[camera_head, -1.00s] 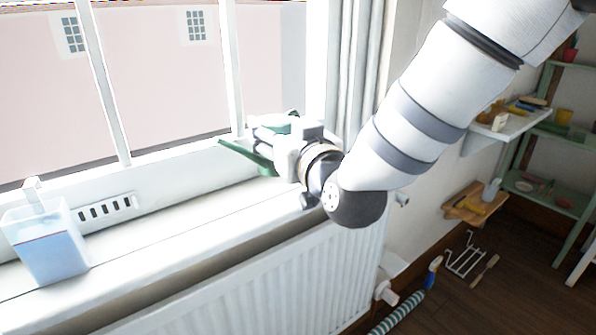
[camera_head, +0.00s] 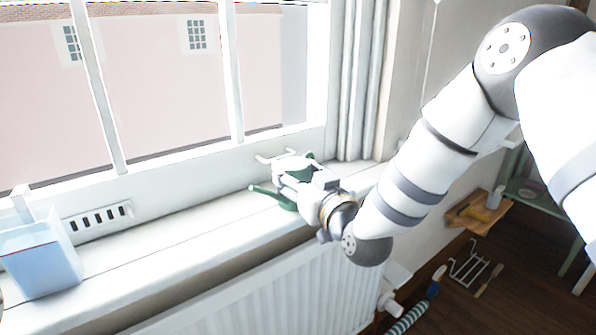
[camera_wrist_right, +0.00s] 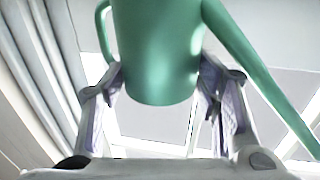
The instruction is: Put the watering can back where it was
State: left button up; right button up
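The green watering can (camera_head: 264,193) is at the window sill, with its spout pointing left in the head view and its body partly hidden by my right gripper. My right gripper (camera_head: 298,180) is shut on the can. In the right wrist view, the can's body (camera_wrist_right: 158,50) sits upright between the two fingers of the right gripper (camera_wrist_right: 165,90), with the spout at right and the handle at upper left. I cannot tell whether the can's base touches the sill. My left gripper is not in view.
The window pane and frame rise behind. A radiator (camera_head: 270,295) is below. A small wooden shelf (camera_head: 470,213) and hanging tools (camera_head: 468,265) are at right.

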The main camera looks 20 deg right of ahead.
jog(key=o, duration=0.4)
jog(key=shift+r, duration=0.1)
jog(key=shift+s+r, duration=0.15)
jog(key=shift+s, duration=0.1)
jog(key=s+d+p, duration=0.1)
jog(key=s+d, duration=0.1)
jog(key=s, duration=0.9)
jog(key=s+f+g, duration=0.4)
jog(key=f, duration=0.5)
jog(key=s+f+g, duration=0.3)
jog(key=s+f, duration=0.1)
jog(key=f, duration=0.5)
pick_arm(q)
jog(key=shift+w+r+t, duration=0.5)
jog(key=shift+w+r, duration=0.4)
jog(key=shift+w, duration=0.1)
pick_arm(e)
jog(key=s+d+f+g+h, duration=0.1)
jog(key=s+f+g, duration=0.3)
jog(key=s, duration=0.6)
jog(key=s+d+f+m+g+h, duration=0.1)
jog(key=s+f+g, duration=0.3)
jog(key=s, duration=0.6)
jog(key=s+d+f+m+g, duration=0.1)
jog(key=s+f+g, duration=0.3)
jog(key=s, duration=0.6)
jog(key=shift+d+f+h, duration=0.2)
jog(key=shift+f, duration=0.5)
jog(key=shift+d+f+h, duration=0.2)
jog(key=shift+f, duration=0.5)
